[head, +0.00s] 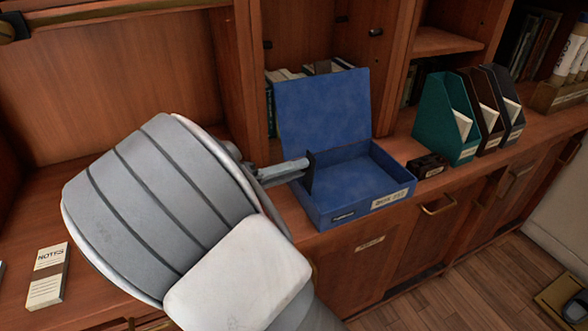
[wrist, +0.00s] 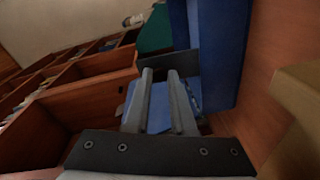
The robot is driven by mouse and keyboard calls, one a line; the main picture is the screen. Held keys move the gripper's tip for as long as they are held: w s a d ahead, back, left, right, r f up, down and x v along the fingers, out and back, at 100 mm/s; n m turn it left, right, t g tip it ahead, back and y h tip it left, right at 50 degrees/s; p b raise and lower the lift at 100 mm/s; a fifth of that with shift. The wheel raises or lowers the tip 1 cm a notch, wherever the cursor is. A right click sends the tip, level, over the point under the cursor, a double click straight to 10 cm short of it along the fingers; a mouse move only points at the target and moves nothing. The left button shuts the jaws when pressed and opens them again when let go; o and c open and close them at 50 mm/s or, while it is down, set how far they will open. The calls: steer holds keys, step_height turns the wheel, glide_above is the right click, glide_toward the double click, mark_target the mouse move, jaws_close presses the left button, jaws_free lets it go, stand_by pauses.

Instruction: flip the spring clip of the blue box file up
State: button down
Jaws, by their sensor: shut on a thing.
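The blue box file (head: 355,185) stands on the wooden counter with its lid (head: 322,108) open and leaning back. Its spring clip (head: 310,172) shows as a dark plate standing up at the box's left side. My gripper (head: 304,165) reaches in from the left and is shut on this clip. In the wrist view, the two fingers (wrist: 160,74) end at the dark clip plate (wrist: 186,65), with the blue box around and below them. The exact contact at the fingertips is small and dark. The inside of the box looks empty where it shows.
A small dark labelled box (head: 428,166) sits right of the box file. Teal (head: 445,115), brown and black magazine files stand beyond it. A shelf upright (head: 248,70) rises behind my arm. A white and brown labelled box (head: 48,277) lies on the counter at left.

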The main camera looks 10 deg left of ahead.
steer(key=c, duration=0.7)
jaws_free()
steer(key=shift+c, duration=0.2)
steer(key=shift+s+a, duration=0.1)
steer(key=p+v, duration=0.3)
steer(key=v, duration=1.4)
steer(key=shift+s+a+f, duration=0.1)
steer(key=shift+s, duration=0.05)
